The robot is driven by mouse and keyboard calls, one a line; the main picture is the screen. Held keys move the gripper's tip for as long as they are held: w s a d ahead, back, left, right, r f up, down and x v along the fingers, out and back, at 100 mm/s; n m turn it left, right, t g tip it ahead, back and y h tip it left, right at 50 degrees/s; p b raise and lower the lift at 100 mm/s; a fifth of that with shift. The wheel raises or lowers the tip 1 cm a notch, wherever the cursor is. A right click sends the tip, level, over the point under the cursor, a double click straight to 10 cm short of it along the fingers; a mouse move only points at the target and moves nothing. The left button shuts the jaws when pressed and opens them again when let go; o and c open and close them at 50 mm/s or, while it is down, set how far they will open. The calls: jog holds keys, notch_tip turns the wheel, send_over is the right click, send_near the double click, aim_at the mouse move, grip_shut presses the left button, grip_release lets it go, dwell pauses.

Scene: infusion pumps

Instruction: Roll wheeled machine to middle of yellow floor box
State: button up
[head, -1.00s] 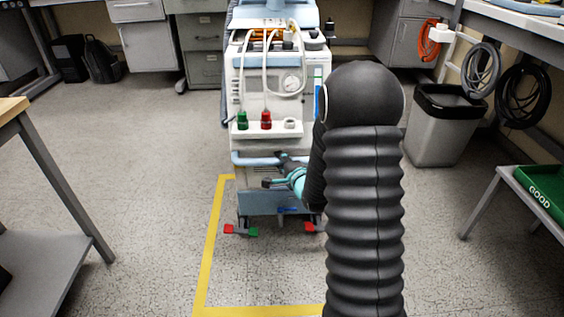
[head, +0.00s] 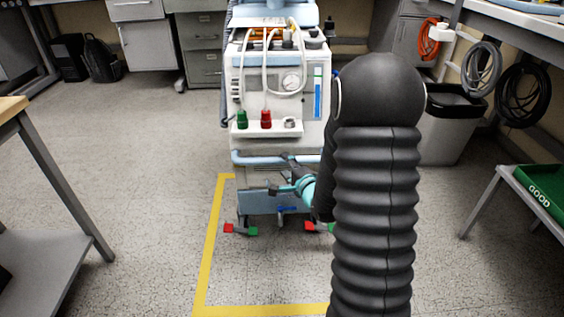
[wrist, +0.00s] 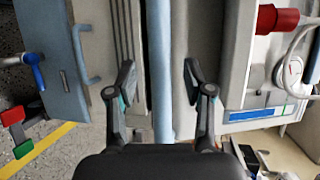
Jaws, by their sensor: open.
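The wheeled machine (head: 247,89) is a tall white and light-blue unit. It stands upright, its front casters inside the yellow floor box (head: 209,255) near the far edge. The far line runs behind the machine, and its rear casters are hidden. A light-blue handle bar (head: 257,159) crosses its front. My gripper (head: 280,173) is open at this bar, right of its middle. In the wrist view, the bar (wrist: 160,65) passes between the open fingers of my gripper (wrist: 159,82), with gaps on both sides. My arm hides the right part of the box.
Red and green foot pedals (head: 240,230) stick out at the machine's base. A table (head: 62,190) stands at left. A grey bin (head: 448,130) and a stand with a green tray (head: 540,190) are at right. Floor inside the near part of the box is clear.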

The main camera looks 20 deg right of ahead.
jog(key=a+v, duration=0.1)
jog(key=v, duration=0.6)
jog(key=shift+d, duration=0.5)
jog(key=shift+s, duration=0.1)
